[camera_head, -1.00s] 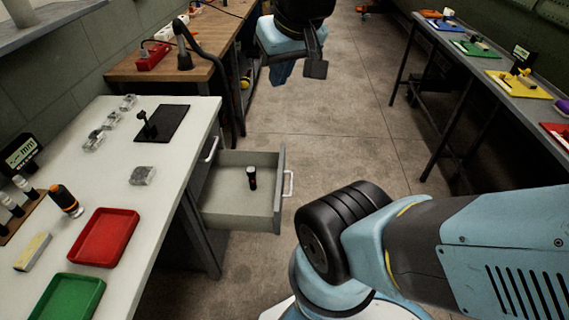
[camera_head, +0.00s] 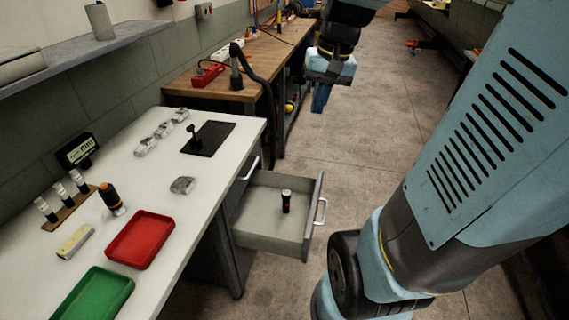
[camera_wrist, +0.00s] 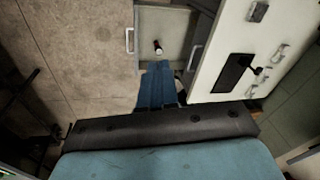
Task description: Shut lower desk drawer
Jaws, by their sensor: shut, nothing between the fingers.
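The desk (camera_head: 160,175) has a white top and stands at left in the head view. Its lower drawer (camera_head: 262,231) is pulled well out, with a light handle (camera_head: 320,212) on its front. An upper handle (camera_head: 250,169) shows on the desk front. My gripper (camera_head: 320,98) is shut and empty, in the air beyond the drawer, pointing down. In the wrist view the blue fingers (camera_wrist: 158,85) lie together below the drawer (camera_wrist: 165,22), and the drawer handle (camera_wrist: 129,40) shows at left.
A red tray (camera_head: 140,239), a green tray (camera_head: 92,296), a black pad (camera_head: 209,138) and small clear items lie on the desk. A wooden bench (camera_head: 225,82) stands behind it. The concrete floor (camera_head: 375,150) right of the drawer is clear.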

